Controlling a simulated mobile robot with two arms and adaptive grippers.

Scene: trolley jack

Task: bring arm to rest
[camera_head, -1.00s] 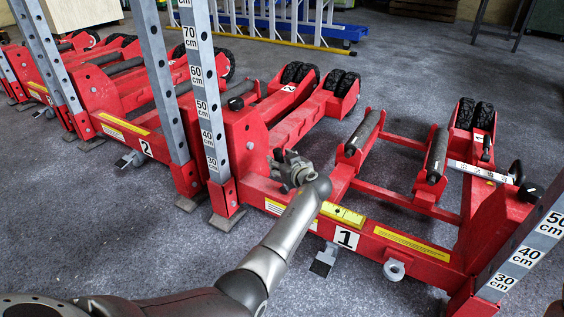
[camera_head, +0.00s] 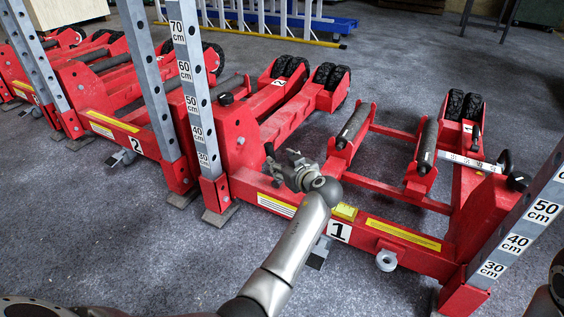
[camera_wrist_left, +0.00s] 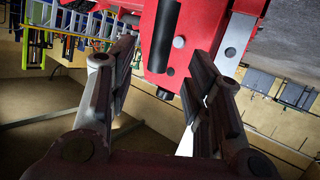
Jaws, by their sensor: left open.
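My left arm reaches up from the bottom of the head view. Its grey gripper (camera_head: 282,164) is in front of the red frame of trolley jack number 1 (camera_head: 394,258), just right of the left upright post (camera_head: 196,110). In the left wrist view the two fingers of the left gripper (camera_wrist_left: 160,75) stand apart with nothing between their pads. A red jack part (camera_wrist_left: 165,35) shows beyond them. I cannot tell the exact gap between gripper and jack. My right gripper is not in view.
A marked right post (camera_head: 515,243) leans in at the right. Jack number 2 (camera_head: 105,100) stands to the left. Grey floor (camera_head: 100,235) is free at lower left.

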